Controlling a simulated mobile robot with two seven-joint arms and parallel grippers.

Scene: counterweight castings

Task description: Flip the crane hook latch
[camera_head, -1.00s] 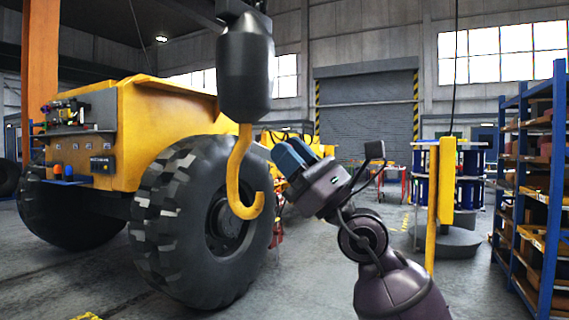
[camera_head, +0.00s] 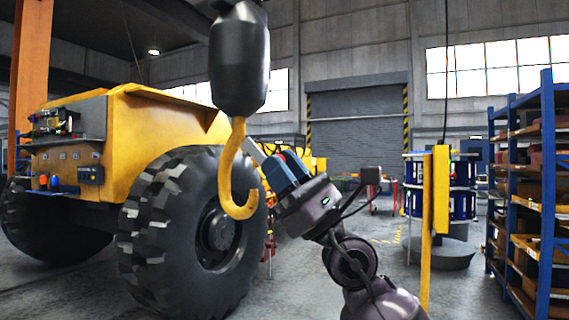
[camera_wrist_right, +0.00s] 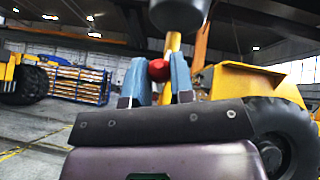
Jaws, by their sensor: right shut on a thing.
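The yellow crane hook (camera_head: 230,180) hangs under a black block (camera_head: 240,60) at centre left in the head view. A thin grey bar (camera_head: 256,150), seemingly the latch, shows between the hook's shank and my right gripper. My right gripper (camera_head: 279,166) has blue fingers and is just right of the hook's opening. In the right wrist view, its fingers (camera_wrist_right: 157,72) are shut on a red knob (camera_wrist_right: 158,70), with the yellow shank (camera_wrist_right: 174,42) behind. The join between knob and bar is hidden in the head view. My left gripper is not in view.
A yellow vehicle (camera_head: 130,130) with a large black tyre (camera_head: 170,245) stands behind the hook. A yellow post (camera_head: 428,230) stands right of my arm. Blue shelving (camera_head: 546,180) is at the far right. Open floor (camera_head: 390,235) lies between.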

